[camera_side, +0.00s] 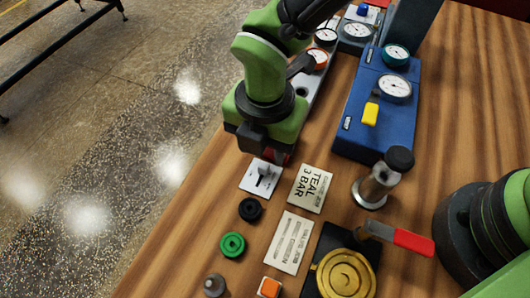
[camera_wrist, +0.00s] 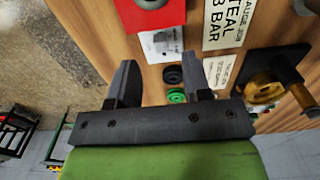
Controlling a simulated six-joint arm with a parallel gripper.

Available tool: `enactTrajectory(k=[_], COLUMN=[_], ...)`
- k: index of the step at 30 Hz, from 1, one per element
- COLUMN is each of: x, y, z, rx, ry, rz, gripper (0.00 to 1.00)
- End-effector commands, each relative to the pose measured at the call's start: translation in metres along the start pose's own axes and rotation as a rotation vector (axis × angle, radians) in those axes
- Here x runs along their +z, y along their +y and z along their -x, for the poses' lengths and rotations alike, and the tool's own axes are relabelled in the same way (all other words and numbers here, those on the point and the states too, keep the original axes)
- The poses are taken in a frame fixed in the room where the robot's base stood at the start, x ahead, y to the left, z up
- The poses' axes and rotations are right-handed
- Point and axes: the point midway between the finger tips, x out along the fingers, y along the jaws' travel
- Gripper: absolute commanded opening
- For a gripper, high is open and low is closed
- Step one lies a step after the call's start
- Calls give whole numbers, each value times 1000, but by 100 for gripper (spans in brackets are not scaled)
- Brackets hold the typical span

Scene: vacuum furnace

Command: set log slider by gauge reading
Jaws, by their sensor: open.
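A card reading "TEAL 3 BAR" (camera_side: 311,188) lies on the wooden table; it also shows in the wrist view (camera_wrist: 222,22). A teal-rimmed gauge (camera_side: 396,54) is on the blue panel; its reading is too small to tell. A yellow block (camera_side: 370,114) sits on that panel, below a white-faced gauge (camera_side: 395,88). I cannot tell which part is the log slider. My gripper (camera_side: 266,150) is open and empty, above a red piece it mostly hides in the side view. In the wrist view, the red piece (camera_wrist: 150,15) lies beyond the fingertips (camera_wrist: 160,68).
A white plate with a black lever (camera_side: 262,176), black knob (camera_side: 250,209) and green knob (camera_side: 232,245) line the left side. A valve card (camera_side: 288,242), metal cylinder (camera_side: 374,187), red-handled lever (camera_side: 400,238) and brass wheel (camera_side: 345,274) stand nearby. The table's edge is left.

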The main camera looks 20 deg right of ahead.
Motion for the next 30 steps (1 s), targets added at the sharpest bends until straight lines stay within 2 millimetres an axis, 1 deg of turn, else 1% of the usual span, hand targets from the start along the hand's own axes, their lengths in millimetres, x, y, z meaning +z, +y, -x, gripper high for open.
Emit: enactTrajectory(k=[1,3,6,9,13,26,28,30], x=[0,0,0,1,1,1,4,13], y=[1,1,1,0,0,0,0,-2], z=[12,24,39,48,52,52,57,70], rx=[5,5,3,2,-1,0,8,27], ry=[0,-1,0,-1,-1,-1,2,8], rz=[1,1,0,1,1,-2,-30,-106], gripper=[45,45,45,45,45,45,45,45])
